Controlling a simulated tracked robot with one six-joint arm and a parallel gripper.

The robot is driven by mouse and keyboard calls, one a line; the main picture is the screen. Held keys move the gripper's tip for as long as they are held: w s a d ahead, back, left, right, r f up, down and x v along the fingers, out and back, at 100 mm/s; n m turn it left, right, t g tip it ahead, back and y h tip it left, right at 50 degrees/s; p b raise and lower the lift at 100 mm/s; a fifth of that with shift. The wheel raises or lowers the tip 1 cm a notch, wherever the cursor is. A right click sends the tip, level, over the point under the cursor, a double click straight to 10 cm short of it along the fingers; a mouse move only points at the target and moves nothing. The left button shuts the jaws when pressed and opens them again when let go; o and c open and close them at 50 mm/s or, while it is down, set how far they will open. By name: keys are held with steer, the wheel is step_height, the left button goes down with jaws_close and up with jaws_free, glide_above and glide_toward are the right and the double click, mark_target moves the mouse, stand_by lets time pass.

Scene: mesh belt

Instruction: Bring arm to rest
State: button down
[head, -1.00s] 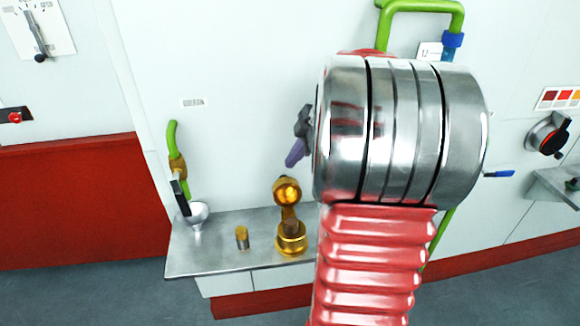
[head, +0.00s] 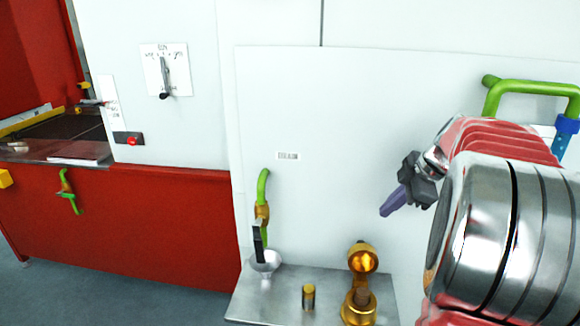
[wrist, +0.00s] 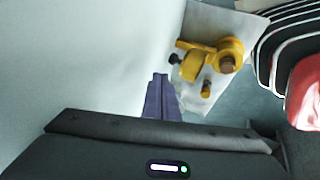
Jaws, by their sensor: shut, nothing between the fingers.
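My gripper (head: 392,203) is in the right part of the head view, in front of the white wall panel. Its purple fingers are together with nothing between them and point down and left. My red and silver arm fills the right edge of the head view. In the wrist view the shut fingers (wrist: 160,97) show at the centre, above the dark gripper body. They are apart from the brass fitting and the shelf.
A metal shelf (head: 260,306) below holds a brass fitting (head: 361,290), a small brass cylinder (head: 308,297) and a funnel (head: 265,262) under a green pipe (head: 263,187). A green pipe loop (head: 530,86) is at upper right. A lever panel (head: 165,72) and red-fronted belt unit (head: 150,220) stand left.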

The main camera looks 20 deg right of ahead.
steer(key=shift+a, duration=0.1)
steer(key=s+a+r+m, duration=0.15)
steer(key=a+m, duration=0.35)
steer(key=a, duration=1.4)
steer(key=s+a+f+m, duration=0.2)
steer(key=s+a+m, duration=0.1)
steer(key=s+a, duration=0.3)
steer(key=s+a+f+m+h, duration=0.1)
steer(key=s+a+f+m, duration=0.1)
steer(key=s+a, duration=0.4)
steer(key=shift+s+a+f+m+h, duration=0.25)
steer(key=shift+a+m, duration=0.55)
steer(key=shift+a, duration=1)
steer(key=shift+w, duration=0.1)
